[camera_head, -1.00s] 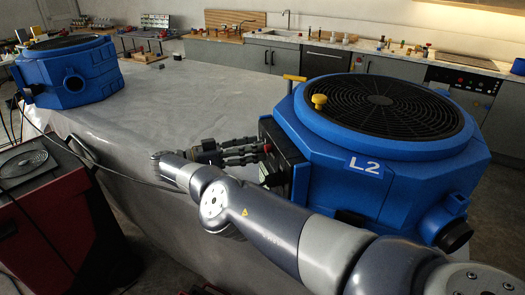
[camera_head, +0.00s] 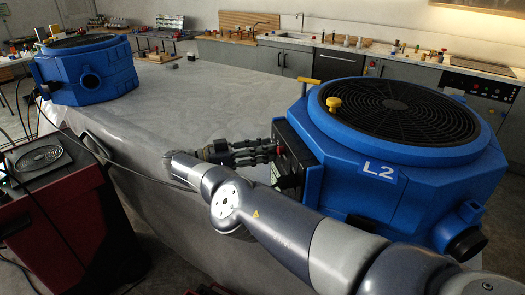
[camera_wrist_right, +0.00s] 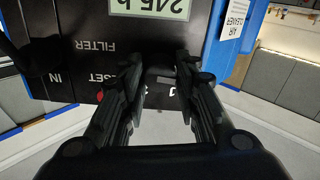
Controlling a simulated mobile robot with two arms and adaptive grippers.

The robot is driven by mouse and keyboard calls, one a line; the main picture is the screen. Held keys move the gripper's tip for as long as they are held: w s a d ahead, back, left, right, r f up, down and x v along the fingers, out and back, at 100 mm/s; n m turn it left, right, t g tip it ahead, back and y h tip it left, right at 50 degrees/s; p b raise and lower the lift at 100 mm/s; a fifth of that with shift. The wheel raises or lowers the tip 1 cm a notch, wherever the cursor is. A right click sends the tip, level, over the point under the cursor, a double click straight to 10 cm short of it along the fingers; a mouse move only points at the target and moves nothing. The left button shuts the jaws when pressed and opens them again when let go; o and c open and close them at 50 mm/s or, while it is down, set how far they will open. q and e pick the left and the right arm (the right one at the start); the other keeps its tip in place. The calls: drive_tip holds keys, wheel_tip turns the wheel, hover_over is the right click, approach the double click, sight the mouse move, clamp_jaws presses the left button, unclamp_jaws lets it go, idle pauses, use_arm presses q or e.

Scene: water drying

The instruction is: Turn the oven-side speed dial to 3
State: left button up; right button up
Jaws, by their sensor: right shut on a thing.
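The oven-side machine is the blue L2 air cleaner (camera_head: 345,165) at the right of the head view, with a black control panel (camera_head: 292,150) on its left side. My right gripper (camera_head: 274,153) reaches this panel from the left. In the right wrist view the panel (camera_wrist_right: 75,35) appears upside down, with a pale "245 h" display (camera_wrist_right: 150,7). There my right gripper (camera_wrist_right: 163,88) is shut on a dark dial (camera_wrist_right: 160,76). The fingers partly hide the dial, and I cannot read its setting. My left gripper is not in view.
A red and black unit (camera_head: 60,190) with cables stands at the left. Kitchen counters and an oven (camera_head: 470,93) line the back.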

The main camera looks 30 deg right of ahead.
drive_tip(key=m, duration=3.4)
drive_tip(key=shift+d+r+m, duration=0.1)
drive_tip(key=shift+r+m, duration=0.1)
drive_tip(key=shift+m, duration=0.4)
drive_tip(key=o, duration=0.8)
drive_tip(key=shift+o, duration=1.3)
drive_tip(key=shift+d, duration=0.15)
drive_tip(key=shift+f, duration=0.1)
